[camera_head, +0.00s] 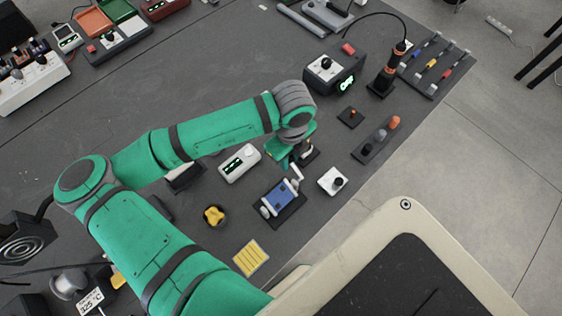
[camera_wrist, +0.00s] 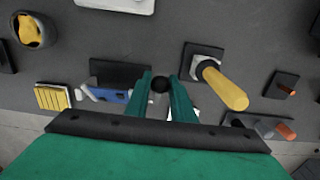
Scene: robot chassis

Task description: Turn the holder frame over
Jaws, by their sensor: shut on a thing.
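The holder frame (camera_head: 281,199) carries a blue board on a dark base below my gripper in the head view. It also shows in the wrist view (camera_wrist: 108,96), left of the fingers and partly hidden by them. The frame looks tilted over its base. My gripper (camera_head: 294,166) is at the frame's upper right end. In the wrist view my gripper (camera_wrist: 160,92) has its green fingers on both sides of a dark round knob (camera_wrist: 160,84). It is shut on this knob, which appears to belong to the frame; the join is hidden.
A yellow-handled lever (camera_wrist: 224,86) stands close right of the fingers. A white box with a black knob (camera_head: 332,181) is right of the frame.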

